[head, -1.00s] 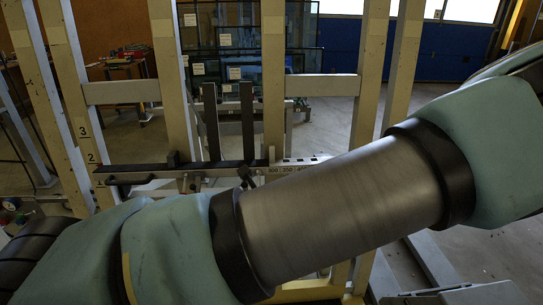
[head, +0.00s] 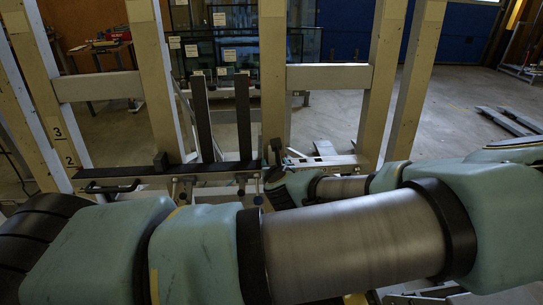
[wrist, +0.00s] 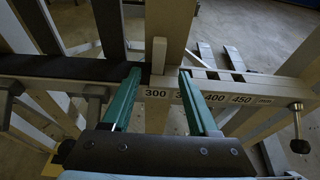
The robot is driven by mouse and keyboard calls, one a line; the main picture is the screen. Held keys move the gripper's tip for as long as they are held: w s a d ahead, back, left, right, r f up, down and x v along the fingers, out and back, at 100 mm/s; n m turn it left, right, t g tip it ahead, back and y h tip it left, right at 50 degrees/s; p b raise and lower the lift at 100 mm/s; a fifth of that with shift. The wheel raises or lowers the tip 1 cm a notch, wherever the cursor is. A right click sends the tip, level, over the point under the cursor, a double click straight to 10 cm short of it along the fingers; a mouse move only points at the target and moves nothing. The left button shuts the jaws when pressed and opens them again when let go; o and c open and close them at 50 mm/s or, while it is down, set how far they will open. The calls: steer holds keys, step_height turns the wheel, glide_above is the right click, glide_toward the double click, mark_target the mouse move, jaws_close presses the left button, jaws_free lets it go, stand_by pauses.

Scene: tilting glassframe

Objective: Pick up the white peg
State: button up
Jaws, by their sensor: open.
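The white peg (wrist: 158,56) shows in the wrist view as a small pale upright block on the rail, just left of a row of slots and above the "300" label. My gripper (wrist: 159,72) is open, with its two green fingers pointing at the rail. The peg appears between the fingertips, with a gap on either side; I cannot tell whether it lies between them in depth or just beyond. In the head view the gripper end of my arm (head: 286,188) is at the rail's middle, and the peg there is too dark and small to make out surely.
The rail (head: 222,170) runs across a frame of pale upright posts (head: 272,75). Two dark uprights (head: 243,115) rise from it. In the wrist view a knob (wrist: 299,146) sticks out at right. Glass panes (head: 240,40) stand behind.

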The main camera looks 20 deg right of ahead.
mark_target(272, 157)
steer(key=p+x, duration=0.2)
steer(key=x, duration=0.1)
steer(key=p+x, duration=0.1)
steer(key=x, duration=0.1)
steer(key=shift+w+a+r, duration=0.1)
steer(key=shift+w+r, duration=0.1)
steer(key=shift+w, duration=0.05)
steer(key=shift+w+f, duration=0.25)
jaws_close()
